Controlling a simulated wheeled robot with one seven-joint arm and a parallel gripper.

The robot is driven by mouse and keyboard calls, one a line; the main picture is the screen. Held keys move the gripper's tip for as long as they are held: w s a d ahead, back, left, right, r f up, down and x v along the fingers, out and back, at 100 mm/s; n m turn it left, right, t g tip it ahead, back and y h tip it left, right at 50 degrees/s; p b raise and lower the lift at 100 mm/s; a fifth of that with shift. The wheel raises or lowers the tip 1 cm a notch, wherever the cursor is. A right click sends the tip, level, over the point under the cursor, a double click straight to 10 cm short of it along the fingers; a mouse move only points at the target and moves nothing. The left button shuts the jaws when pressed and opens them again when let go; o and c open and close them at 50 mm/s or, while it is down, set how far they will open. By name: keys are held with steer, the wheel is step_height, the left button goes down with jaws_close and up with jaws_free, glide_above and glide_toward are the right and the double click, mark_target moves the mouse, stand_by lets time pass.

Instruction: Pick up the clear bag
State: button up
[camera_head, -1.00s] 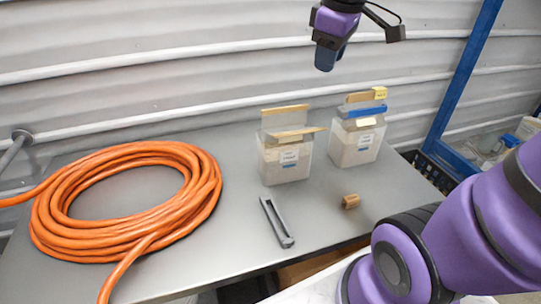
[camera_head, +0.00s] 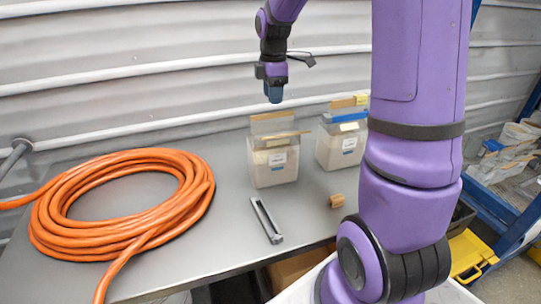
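Two clear bags with pale contents and labels stand upright on the grey table (camera_head: 110,192). The left clear bag (camera_head: 275,166) has tan strips at its top. The right clear bag (camera_head: 338,150) has a blue strip and a tan strip at its top, and my arm hides its right edge. My gripper (camera_head: 273,94) hangs pointing down above the left bag, apart from it. Its fingers are small and close together in this view, so I cannot tell whether they are open or shut. I see nothing held in it.
A coiled orange hose (camera_head: 125,205) fills the table's left side. A grey clip-like tool (camera_head: 266,222) and a small tan block (camera_head: 337,201) lie in front of the bags. A corrugated wall stands behind. A blue rack (camera_head: 500,205) and a yellow item (camera_head: 468,256) are at right.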

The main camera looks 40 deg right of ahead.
mark_target(273, 131)
steer(key=shift+f, duration=3.9)
steer(key=shift+c, duration=0.2)
jaws_close()
